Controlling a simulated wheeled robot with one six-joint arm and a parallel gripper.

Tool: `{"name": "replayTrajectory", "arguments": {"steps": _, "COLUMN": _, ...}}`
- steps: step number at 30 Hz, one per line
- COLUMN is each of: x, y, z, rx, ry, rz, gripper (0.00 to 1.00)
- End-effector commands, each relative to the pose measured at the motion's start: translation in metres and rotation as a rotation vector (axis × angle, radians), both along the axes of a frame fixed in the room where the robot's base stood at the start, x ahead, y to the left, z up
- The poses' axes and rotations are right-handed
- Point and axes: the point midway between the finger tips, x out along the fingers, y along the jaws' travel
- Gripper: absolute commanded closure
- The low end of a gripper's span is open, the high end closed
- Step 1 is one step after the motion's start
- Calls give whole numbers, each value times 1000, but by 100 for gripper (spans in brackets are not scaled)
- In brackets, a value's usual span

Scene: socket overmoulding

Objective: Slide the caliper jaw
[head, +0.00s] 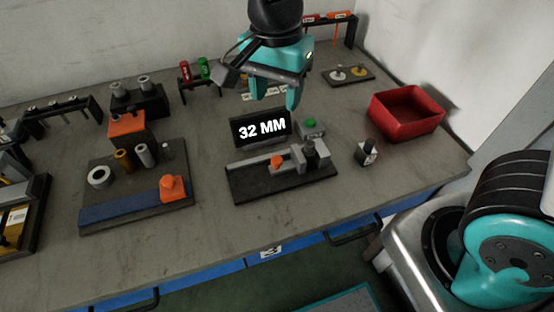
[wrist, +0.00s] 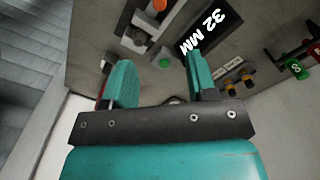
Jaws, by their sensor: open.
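The caliper is a dark base (head: 290,190) with a grey rail near the front middle of the bench in the head view. Its sliding jaw looks to be the grey block with the orange knob (head: 277,161). A grey block (head: 299,157) and a dark cylinder (head: 313,153) stand at the rail's right end. A black display (head: 261,129) reading "32 MM" stands behind it, and also shows in the wrist view (wrist: 212,30). My gripper (head: 274,100) is open and empty, above and behind the display, apart from the caliper. In the wrist view its teal fingers (wrist: 160,85) are spread.
A green button (head: 310,122) sits right of the display. A small black-and-white part (head: 366,152) stands right of the caliper, with a red bin (head: 405,112) behind it. A fixture board (head: 135,190) with several cylinders lies to the left. The bench front is clear.

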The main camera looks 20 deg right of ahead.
Motion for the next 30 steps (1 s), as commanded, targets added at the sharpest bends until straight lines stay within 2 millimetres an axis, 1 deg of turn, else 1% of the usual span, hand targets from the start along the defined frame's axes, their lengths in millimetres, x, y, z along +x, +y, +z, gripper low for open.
{"name": "replayTrajectory", "arguments": {"steps": 5, "x": -1, "y": -1, "z": -31, "rx": -2, "ry": 6, "rz": 2, "gripper": 47}}
{"name": "replayTrajectory", "arguments": {"steps": 15, "x": -2, "y": -1, "z": -109, "rx": -1, "ry": 6, "rz": 4, "gripper": 47}}
{"name": "replayTrajectory", "arguments": {"steps": 18, "x": -2, "y": -1, "z": -130, "rx": -1, "ry": 5, "rz": 4, "gripper": 47}}
{"name": "replayTrajectory", "arguments": {"steps": 21, "x": -2, "y": -1, "z": -145, "rx": 0, "ry": 4, "rz": 4, "gripper": 47}}
{"name": "replayTrajectory", "arguments": {"steps": 24, "x": -1, "y": -1, "z": -157, "rx": 0, "ry": 3, "rz": 4, "gripper": 47}}
{"name": "replayTrajectory", "arguments": {"steps": 30, "x": -1, "y": -1, "z": -166, "rx": 2, "ry": 1, "rz": 5, "gripper": 47}}
